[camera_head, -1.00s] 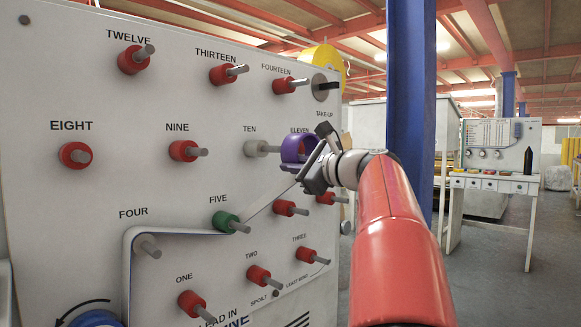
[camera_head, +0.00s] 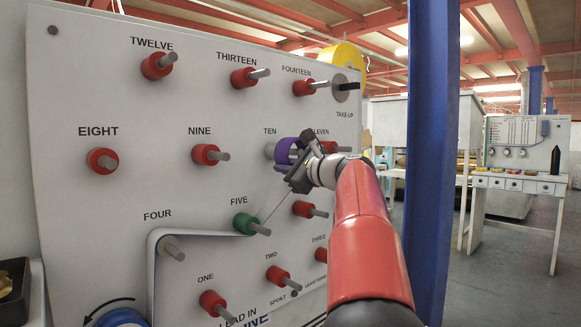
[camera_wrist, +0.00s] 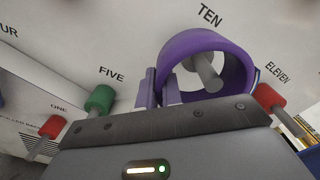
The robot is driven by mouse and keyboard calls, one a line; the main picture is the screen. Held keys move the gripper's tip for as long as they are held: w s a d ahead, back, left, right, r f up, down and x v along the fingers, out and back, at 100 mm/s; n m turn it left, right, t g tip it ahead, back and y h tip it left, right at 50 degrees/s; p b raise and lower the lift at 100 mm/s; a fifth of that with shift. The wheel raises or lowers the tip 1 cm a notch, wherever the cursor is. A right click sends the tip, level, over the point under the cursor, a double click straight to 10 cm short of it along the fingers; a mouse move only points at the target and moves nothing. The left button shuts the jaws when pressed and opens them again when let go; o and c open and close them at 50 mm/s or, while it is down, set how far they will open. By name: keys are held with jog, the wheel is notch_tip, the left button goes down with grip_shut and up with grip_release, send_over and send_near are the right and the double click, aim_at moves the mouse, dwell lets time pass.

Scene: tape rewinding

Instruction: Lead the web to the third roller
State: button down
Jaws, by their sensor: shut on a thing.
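The white web (camera_head: 205,234) runs over the grey roller FOUR (camera_head: 172,250), under the green roller FIVE (camera_head: 248,224), and up as a thin strip to my gripper (camera_head: 300,160). My gripper is shut on the purple ring (camera_head: 287,151) at the web's end. The ring overlaps the pale roller TEN (camera_head: 270,151). In the wrist view the peg of roller TEN (camera_wrist: 207,72) shows through the purple ring (camera_wrist: 240,62); how far over the peg the ring sits is hard to tell. My fingertips (camera_wrist: 160,88) are at the ring's left side.
Red rollers NINE (camera_head: 207,154) and ELEVEN (camera_head: 330,148) stick out left and right of the ring. The take-up shaft (camera_head: 345,87) is at the panel's upper right. A blue post (camera_head: 430,150) stands right of the panel. Roller FIVE also shows in the wrist view (camera_wrist: 100,98).

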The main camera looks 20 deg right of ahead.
dwell(0.5)
jog(key=b+v, duration=0.2)
jog(key=v, duration=0.6)
